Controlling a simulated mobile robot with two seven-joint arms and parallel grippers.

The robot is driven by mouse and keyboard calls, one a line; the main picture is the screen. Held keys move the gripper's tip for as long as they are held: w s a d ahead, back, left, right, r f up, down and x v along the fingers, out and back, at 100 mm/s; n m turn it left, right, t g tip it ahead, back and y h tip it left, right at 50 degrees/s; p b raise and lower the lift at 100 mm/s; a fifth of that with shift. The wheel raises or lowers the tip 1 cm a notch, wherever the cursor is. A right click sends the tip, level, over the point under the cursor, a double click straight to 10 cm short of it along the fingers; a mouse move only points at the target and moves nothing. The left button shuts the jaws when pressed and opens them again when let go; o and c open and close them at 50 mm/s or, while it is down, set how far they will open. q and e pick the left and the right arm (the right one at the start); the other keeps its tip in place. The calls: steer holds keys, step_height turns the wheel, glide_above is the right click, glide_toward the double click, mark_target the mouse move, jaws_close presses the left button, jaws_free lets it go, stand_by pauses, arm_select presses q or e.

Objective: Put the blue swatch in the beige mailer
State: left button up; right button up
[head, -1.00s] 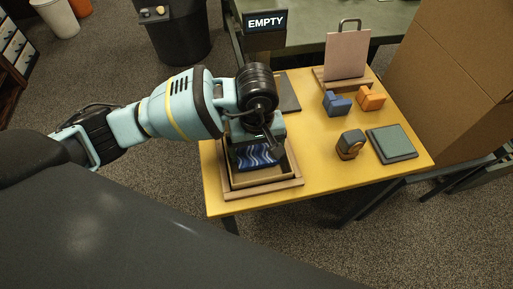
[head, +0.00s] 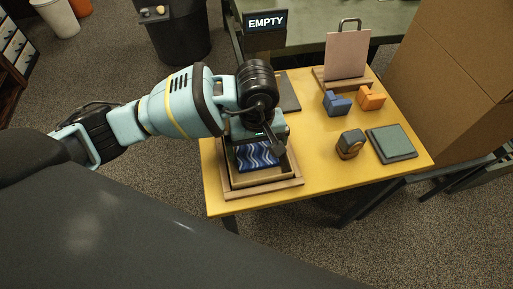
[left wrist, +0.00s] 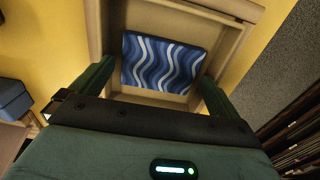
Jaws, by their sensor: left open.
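The blue swatch (head: 256,156), with pale wavy lines, lies in a wooden-rimmed tray (head: 290,183) at the left front of the yellow table. It also shows in the left wrist view (left wrist: 162,62), flat inside the tray walls. My left gripper (head: 260,141) is open and empty over the tray, and partly covers the swatch's far edge in the head view. In the left wrist view its two fingers (left wrist: 157,72) stand apart on either side of the swatch. The beige mailer (head: 346,55) stands upright on a wooden base at the table's back. My right gripper is not in view.
A blue block (head: 337,103) and an orange block (head: 370,97) stand in front of the mailer. A dark round-fronted object (head: 350,145) and a grey-green pad (head: 391,143) lie at the right. An "EMPTY" sign (head: 266,22) stands behind. The table's middle is clear.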

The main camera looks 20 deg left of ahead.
mark_target(257, 154)
arm_select(q)
step_height(257, 154, up, 11)
steer(key=shift+f, duration=0.15)
stand_by(0.4)
